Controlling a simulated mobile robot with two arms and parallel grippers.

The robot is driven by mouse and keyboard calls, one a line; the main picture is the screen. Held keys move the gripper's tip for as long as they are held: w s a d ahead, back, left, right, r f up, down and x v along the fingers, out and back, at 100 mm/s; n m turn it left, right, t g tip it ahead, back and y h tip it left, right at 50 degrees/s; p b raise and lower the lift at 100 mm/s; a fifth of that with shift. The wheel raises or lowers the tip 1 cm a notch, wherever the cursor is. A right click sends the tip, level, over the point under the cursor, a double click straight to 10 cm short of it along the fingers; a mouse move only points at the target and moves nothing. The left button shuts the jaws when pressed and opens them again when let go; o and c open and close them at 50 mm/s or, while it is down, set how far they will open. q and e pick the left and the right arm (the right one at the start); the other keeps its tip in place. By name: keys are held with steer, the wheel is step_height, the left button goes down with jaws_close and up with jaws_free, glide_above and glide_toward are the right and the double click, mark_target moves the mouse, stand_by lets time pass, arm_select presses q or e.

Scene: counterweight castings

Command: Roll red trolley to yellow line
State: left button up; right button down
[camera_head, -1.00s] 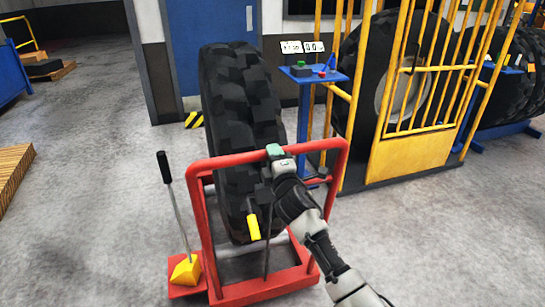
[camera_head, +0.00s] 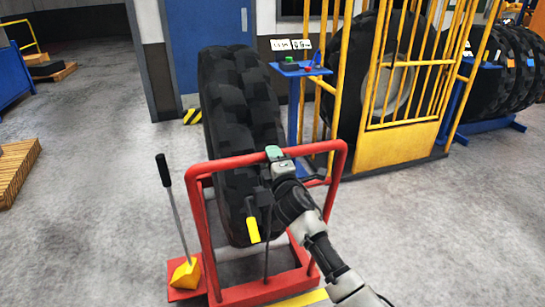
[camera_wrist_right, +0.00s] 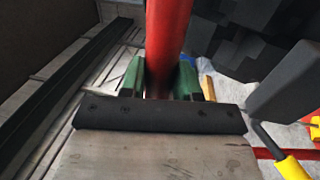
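The red trolley (camera_head: 204,240) stands upright in the middle of the head view, carrying a large black tyre (camera_head: 240,100). My right gripper (camera_head: 274,153) is at the middle of the trolley's top bar. In the right wrist view its green fingers (camera_wrist_right: 158,82) are closed on both sides of the red bar (camera_wrist_right: 168,30). A strip of yellow line (camera_head: 303,299) shows on the floor at the bottom edge, by the trolley's near base; the base hides part of it. My left gripper is not in view.
A lever with a black grip (camera_head: 164,170) and yellow foot (camera_head: 185,274) sits at the trolley's left. A blue stand (camera_head: 301,70) and a yellow cage (camera_head: 400,145) with another tyre are behind right. A wooden pallet (camera_head: 15,172) lies far left.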

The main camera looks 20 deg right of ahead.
steer(key=shift+d+r, duration=0.25)
steer(key=shift+r, duration=0.7)
steer(key=shift+w+f, duration=0.2)
steer(key=shift+w, duration=0.15)
steer(key=c, duration=1.2)
jaws_free()
steer(key=shift+w, duration=0.1)
steer(key=o, duration=0.4)
steer(key=shift+w+a+f, duration=0.15)
steer(key=shift+f, duration=0.15)
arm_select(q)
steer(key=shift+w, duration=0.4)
arm_select(e)
steer(key=shift+s+f, duration=0.1)
steer(key=shift+s, duration=0.1)
steer(key=shift+s+f, duration=0.1)
steer(key=shift+s, duration=0.1)
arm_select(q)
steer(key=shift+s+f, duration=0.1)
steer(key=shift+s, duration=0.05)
arm_select(e)
steer(key=s+f, duration=0.1)
steer(key=s, duration=0.9)
steer(key=shift+f, duration=0.4)
